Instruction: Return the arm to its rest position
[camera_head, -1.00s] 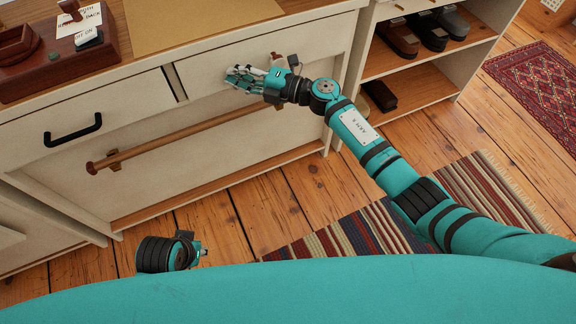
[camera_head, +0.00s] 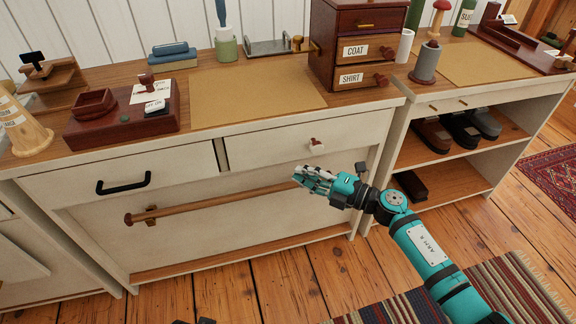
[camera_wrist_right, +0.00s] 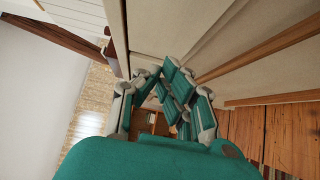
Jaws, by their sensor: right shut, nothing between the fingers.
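My right gripper (camera_head: 308,180) is in front of the cabinet, below the right drawer (camera_head: 270,146) and its small knob (camera_head: 315,144). Its fingers are shut with nothing between them. The gripper stands apart from the knob, and its fingertips overlap the right end of the wooden rail in the picture. My right arm comes in from the lower right. In the right wrist view the teal fingers (camera_wrist_right: 180,92) are drawn together beside the pale cabinet front. Of my left arm only a small dark tip shows at the bottom edge of the head view; its fingers cannot be made out.
The wooden rail (camera_head: 215,206) runs across the cabinet front, and a black handle (camera_head: 124,184) is on the left drawer. An open shoe shelf (camera_head: 455,172) stands at right. The countertop holds a box with COAT and SHIRT drawers (camera_head: 350,62). Striped rug (camera_head: 490,290) lies below.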

